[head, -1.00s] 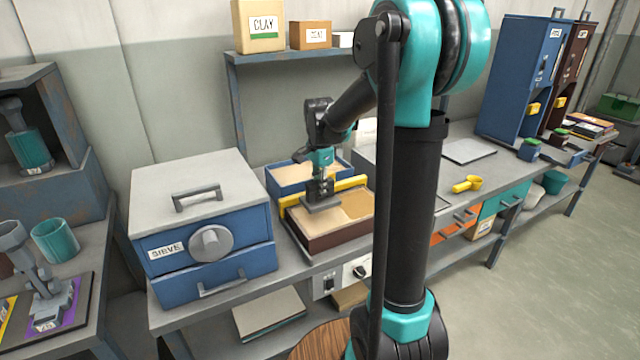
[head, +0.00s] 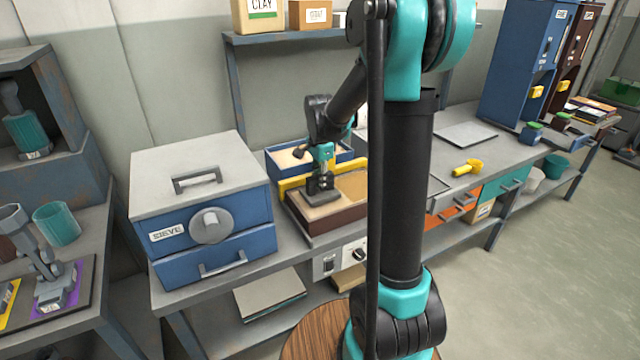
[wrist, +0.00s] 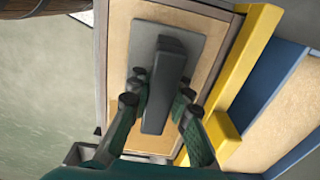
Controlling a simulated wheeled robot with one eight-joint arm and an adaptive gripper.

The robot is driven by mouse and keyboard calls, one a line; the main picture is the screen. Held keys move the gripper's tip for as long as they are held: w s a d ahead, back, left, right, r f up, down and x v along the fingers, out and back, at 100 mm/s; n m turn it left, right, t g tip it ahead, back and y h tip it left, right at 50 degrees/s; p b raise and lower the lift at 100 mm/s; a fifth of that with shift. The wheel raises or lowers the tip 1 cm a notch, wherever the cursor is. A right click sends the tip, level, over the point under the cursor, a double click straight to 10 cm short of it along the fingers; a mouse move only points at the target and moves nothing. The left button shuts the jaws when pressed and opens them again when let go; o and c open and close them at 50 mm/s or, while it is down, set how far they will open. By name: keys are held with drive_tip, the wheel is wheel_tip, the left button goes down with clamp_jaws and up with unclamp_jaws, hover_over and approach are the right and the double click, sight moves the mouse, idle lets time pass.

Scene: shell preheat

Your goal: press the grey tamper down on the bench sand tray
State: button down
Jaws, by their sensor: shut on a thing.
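The grey tamper (head: 322,196) is in my gripper (head: 321,178) over the left part of the bench sand tray (head: 318,226). In the wrist view, both fingers of my gripper (wrist: 160,92) close on the upright grey handle of the tamper (wrist: 170,58). Its flat plate lies level within the frame of the sand tray (wrist: 106,75), over pale sand. The plate looks down at the sand surface, but I cannot tell how firmly it presses. In the head view, my arm hides the tray's right end.
A yellow bar (head: 292,184) runs along the tray's back edge. Behind it stands a blue sand bin (head: 345,155). The blue sieve box (head: 205,225) stands close on the left. A yellow scoop (head: 466,168) lies on the bench to the right.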

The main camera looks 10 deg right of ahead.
drive_tip(key=shift+f, duration=0.5)
idle(1.7)
drive_tip(key=shift+r, duration=3.5)
